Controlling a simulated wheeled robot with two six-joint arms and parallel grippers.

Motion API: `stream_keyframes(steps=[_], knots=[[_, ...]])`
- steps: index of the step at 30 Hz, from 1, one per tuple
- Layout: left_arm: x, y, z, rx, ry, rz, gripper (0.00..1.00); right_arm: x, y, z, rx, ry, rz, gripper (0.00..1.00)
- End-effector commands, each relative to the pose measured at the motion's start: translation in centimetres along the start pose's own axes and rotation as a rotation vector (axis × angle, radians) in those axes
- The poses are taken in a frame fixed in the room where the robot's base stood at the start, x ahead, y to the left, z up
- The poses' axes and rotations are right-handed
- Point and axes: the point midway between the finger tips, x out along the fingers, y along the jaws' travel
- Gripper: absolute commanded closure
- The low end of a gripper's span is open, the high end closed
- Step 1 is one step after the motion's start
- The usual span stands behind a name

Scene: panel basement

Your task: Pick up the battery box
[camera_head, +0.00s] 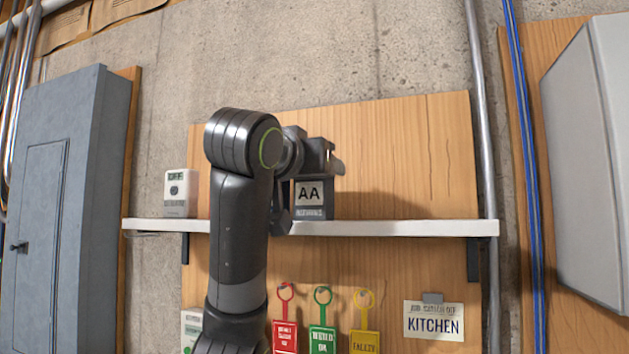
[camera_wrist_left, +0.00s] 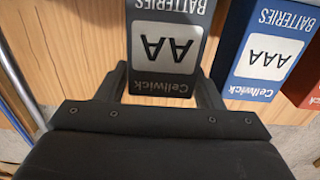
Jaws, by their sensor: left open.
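The dark grey AA battery box (camera_head: 313,202) stands on the white shelf, its label facing out. In the left wrist view the box (camera_wrist_left: 165,50) appears upside down, reading "Cellwick AA BATTERIES". My left gripper (camera_head: 308,188) is open at the box, partly covering it in the head view. In the left wrist view the open fingers of my left gripper (camera_wrist_left: 162,82) lie on either side of the box's near end. I cannot tell whether they touch it. A blue AAA battery box (camera_wrist_left: 268,50) stands close beside the right finger. My right gripper is not in view.
The shelf (camera_head: 400,229) also holds a white box (camera_head: 175,193) at its left. Red (camera_head: 285,335), green (camera_head: 322,338) and yellow (camera_head: 364,340) tags hang below. A red box (camera_wrist_left: 306,88) shows beyond the AAA box. The shelf's right part is clear.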

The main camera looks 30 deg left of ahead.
Motion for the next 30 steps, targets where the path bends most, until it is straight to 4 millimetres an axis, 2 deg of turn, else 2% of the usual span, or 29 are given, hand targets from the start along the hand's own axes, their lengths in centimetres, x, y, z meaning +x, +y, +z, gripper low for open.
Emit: stream_keyframes(steps=[1,5,13,22,30], knots=[[0.8,0.0,-0.3,0.000,-0.003,-0.001,0.39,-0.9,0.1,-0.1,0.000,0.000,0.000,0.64],[1.9,0.0,-0.2,0.000,-0.001,0.000,0.39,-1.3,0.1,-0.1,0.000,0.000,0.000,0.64],[2.1,0.0,0.0,0.000,0.001,0.001,0.39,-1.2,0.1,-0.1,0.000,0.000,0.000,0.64],[2.1,0.0,0.0,0.000,0.001,0.001,0.77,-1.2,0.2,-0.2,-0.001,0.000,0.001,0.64],[2.1,0.0,-0.1,0.000,0.002,0.001,0.79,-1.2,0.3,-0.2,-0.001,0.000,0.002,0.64]])
